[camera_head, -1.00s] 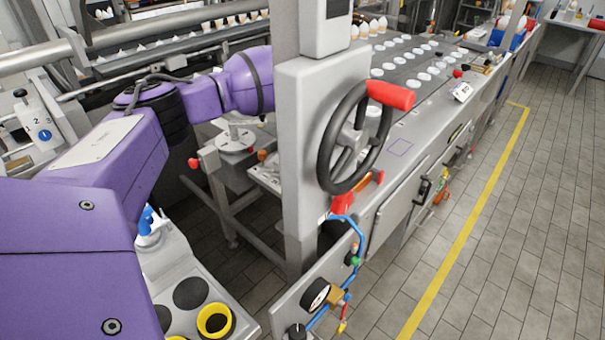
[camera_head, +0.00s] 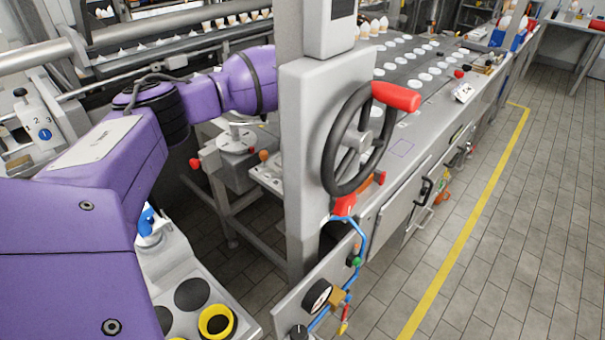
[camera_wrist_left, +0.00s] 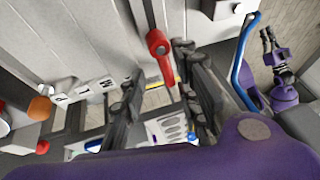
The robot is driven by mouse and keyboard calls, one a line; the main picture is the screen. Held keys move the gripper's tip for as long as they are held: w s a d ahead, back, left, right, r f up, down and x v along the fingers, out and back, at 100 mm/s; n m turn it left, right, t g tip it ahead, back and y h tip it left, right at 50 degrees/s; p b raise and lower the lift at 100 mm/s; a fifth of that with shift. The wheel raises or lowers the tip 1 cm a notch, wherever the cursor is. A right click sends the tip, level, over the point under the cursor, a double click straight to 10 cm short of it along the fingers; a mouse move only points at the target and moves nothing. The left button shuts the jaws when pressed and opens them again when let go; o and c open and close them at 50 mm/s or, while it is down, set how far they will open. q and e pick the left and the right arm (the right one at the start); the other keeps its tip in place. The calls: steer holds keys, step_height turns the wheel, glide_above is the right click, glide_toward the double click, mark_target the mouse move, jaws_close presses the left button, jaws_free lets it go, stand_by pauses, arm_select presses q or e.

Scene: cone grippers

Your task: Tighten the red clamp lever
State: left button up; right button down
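The red clamp lever (camera_wrist_left: 165,68) shows in the left wrist view, with a round red hub at its top and a tapered arm pointing down. My left gripper (camera_wrist_left: 157,78) has its two dark fingers well apart, one on each side of the lever's arm; I cannot tell whether either touches it. In the head view, a red part (camera_head: 345,205) shows below the handwheel, probably this lever. There the left gripper is hidden behind the grey column. A small dark gripper (camera_wrist_left: 268,38) on a purple arm, apparently my right one, shows at the right of the wrist view.
The grey column (camera_head: 310,150) carries a black handwheel (camera_head: 332,150) with a red handle (camera_head: 395,96). A blue hose (camera_head: 362,240) and a gauge (camera_head: 317,295) sit below. Red and orange knobs (camera_wrist_left: 40,107) stand left in the wrist view. The floor at right (camera_head: 530,230) is clear.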

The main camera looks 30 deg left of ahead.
arm_select(q)
steer(key=shift+d, duration=0.15)
steer(key=shift+w+r, duration=0.25)
steer(key=shift+r, duration=0.2)
steer(key=v, duration=1.1)
